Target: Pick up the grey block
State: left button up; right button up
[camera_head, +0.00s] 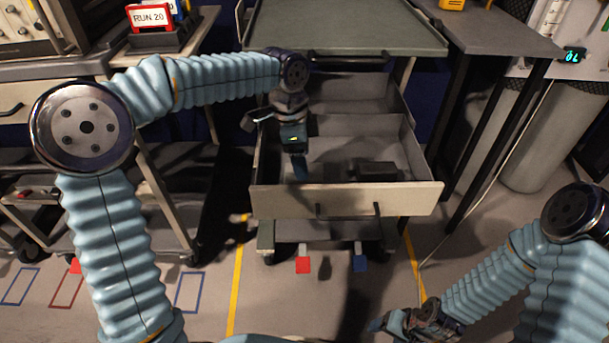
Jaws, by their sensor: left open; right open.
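A dark grey block (376,170) lies inside the pulled-out drawer (345,202), in the right part of its front compartment. My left gripper (300,172) points down into the left part of the same compartment. It is open and apart from the block, to the block's left. Its fingertips are small and partly hidden. My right gripper (378,325) is low at the bottom of the view, over the floor and well away from the drawer. It is open, with nothing seen in it.
The drawer belongs to a cart with a grey-green top (345,28); its front wall and divider stand around the block. A dark table (490,35) stands at right.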

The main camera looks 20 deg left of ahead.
aim_at(316, 170)
pick_arm(q)
jog(key=f, duration=0.4)
jog(key=shift+w+d+f+b, duration=0.1)
jog(key=shift+w+d+b, duration=0.05)
jog(key=shift+d+b, duration=0.2)
jog(key=shift+f, duration=0.25)
jog(key=c, duration=1.1)
jog(key=shift+r, duration=0.1)
